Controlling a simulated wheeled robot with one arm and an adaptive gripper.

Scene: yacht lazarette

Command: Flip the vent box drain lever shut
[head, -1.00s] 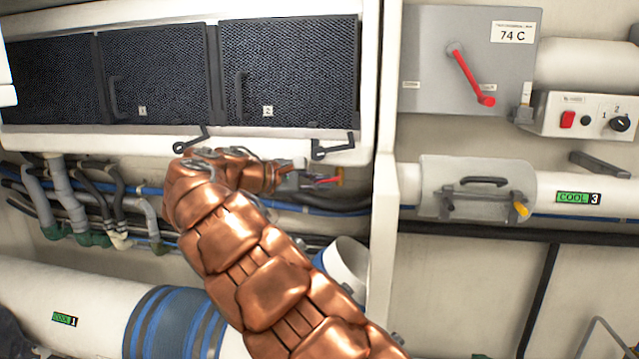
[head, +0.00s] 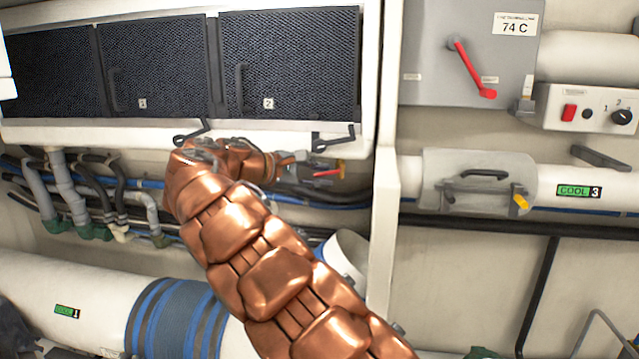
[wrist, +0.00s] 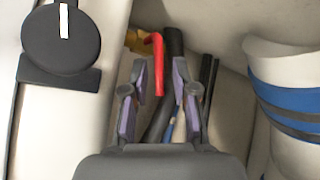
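The vent box (head: 190,137) is the white housing with dark mesh panels at upper left in the head view. The red drain lever (head: 328,173) lies roughly level below its right end, beside a brass fitting (head: 341,166). My gripper (head: 303,156) is just left of and slightly above the lever. In the wrist view, the fingers (wrist: 160,72) are open and the bent red lever (wrist: 158,62) shows between them, nearer the left finger. I cannot tell whether they touch. The brass fitting (wrist: 139,41) is beyond the left fingertip.
Black latch handles (head: 333,139) hang at the vent box's lower edge, close above my gripper. Dark and blue hoses (head: 350,195) run behind and below the lever. Another red lever (head: 470,67) is on the grey panel (head: 425,40) at upper right.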

